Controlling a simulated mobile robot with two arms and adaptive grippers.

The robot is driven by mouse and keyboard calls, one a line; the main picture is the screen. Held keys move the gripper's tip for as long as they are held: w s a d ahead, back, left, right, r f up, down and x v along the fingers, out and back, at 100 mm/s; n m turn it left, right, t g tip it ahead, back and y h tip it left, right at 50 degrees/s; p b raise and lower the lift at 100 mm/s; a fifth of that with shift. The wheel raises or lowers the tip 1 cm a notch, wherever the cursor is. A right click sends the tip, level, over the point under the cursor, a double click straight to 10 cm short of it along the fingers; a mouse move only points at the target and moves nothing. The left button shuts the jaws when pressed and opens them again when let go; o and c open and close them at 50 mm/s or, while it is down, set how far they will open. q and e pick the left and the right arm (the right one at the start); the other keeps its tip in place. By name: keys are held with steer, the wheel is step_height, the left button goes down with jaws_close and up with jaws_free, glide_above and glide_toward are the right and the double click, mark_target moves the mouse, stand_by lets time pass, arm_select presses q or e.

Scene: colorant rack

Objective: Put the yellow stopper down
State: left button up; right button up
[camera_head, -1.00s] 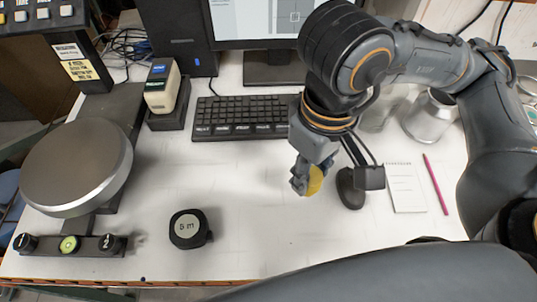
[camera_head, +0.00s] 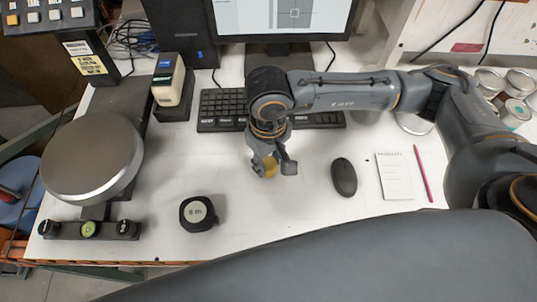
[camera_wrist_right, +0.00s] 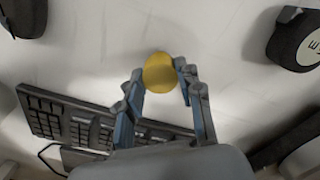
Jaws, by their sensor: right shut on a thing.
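The yellow stopper (camera_head: 270,166) is between the fingers of my right gripper (camera_head: 264,167), over the white table in front of the keyboard. In the right wrist view the stopper (camera_wrist_right: 160,72) shows as a round yellow top, with the blue-grey fingertips of my right gripper (camera_wrist_right: 160,80) shut on its sides. The white tabletop lies behind it. I cannot tell whether the stopper touches the table. My left gripper is not in view.
A black tape measure (camera_head: 198,213) lies left of the gripper, and a dark mouse (camera_head: 344,177) lies right of it. The keyboard (camera_head: 222,110) is behind. A round metal plate (camera_head: 92,157) stands at left. The front middle of the table (camera_head: 285,220) is clear.

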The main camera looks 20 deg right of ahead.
steer(key=shift+f, duration=0.1)
steer(key=shift+f+b, duration=0.1)
steer(key=shift+b, duration=0.25)
steer(key=o, duration=0.9)
